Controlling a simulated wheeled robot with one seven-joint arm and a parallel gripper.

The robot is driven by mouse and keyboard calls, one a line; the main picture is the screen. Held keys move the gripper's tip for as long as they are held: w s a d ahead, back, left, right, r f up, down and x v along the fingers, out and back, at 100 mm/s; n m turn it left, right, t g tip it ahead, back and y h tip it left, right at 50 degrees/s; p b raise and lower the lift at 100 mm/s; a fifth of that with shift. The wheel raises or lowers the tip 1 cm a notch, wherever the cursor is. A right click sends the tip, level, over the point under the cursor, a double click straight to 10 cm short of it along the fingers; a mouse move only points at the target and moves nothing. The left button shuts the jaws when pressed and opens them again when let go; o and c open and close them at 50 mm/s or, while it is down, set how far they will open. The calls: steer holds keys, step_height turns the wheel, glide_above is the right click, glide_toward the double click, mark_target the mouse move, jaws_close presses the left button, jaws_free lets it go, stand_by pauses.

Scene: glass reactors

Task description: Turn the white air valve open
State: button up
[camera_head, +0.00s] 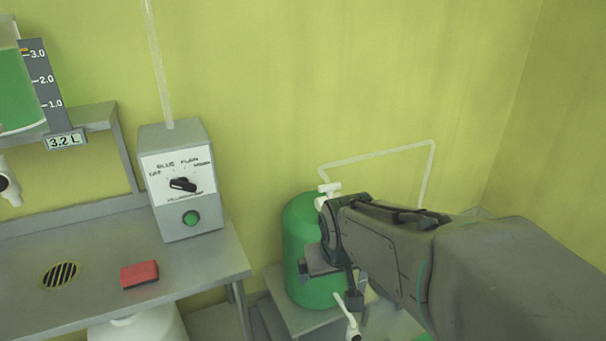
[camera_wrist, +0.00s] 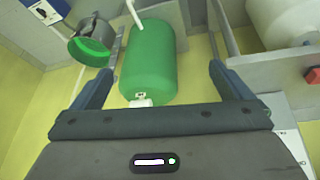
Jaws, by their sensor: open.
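A white valve with a T-shaped handle (camera_head: 330,188) sits at the top of the green tank (camera_head: 300,235), where a thin white pipe meets it. My gripper (camera_head: 335,278) is in front of the tank's right side, just below the valve, and my arm hides part of the tank. In the wrist view, the green tank (camera_wrist: 147,58) shows between the two open, empty fingers of my gripper (camera_wrist: 159,70). A small white fitting (camera_wrist: 141,102) shows at the tank's near end, close to the palm and apart from both fingers.
A second white tap (camera_head: 351,326) hangs at the tank's lower front. A grey control box (camera_head: 180,215) with a black knob and green button stands on the left bench (camera_head: 205,268), beside a red sponge (camera_head: 139,274). The yellow wall is close behind the tank.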

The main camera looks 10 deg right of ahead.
steer(key=w+d+f+t+b, duration=0.3)
steer(key=w+d, duration=0.1)
steer(key=w, duration=0.7)
steer(key=w+d+f+t+b, duration=0.2)
steer(key=w+d+f+t, duration=0.15)
steer(key=w, duration=0.75)
steer(key=n+t+y+b, duration=0.1)
steer(key=t+y+b, duration=0.1)
steer(key=t+b, duration=0.35)
glide_toward(331, 188)
steer(key=shift+t+y, duration=0.3)
steer(key=shift+t, duration=0.3)
steer(key=w, duration=0.4)
steer(key=w+p, duration=0.1)
steer(key=w, duration=0.3)
steer(key=w+a+f, duration=0.1)
steer(key=w, duration=0.3)
steer(key=shift+w+f, duration=0.1)
steer(key=shift+w, duration=0.3)
steer(key=shift+p, duration=0.35)
steer(key=c, duration=1)
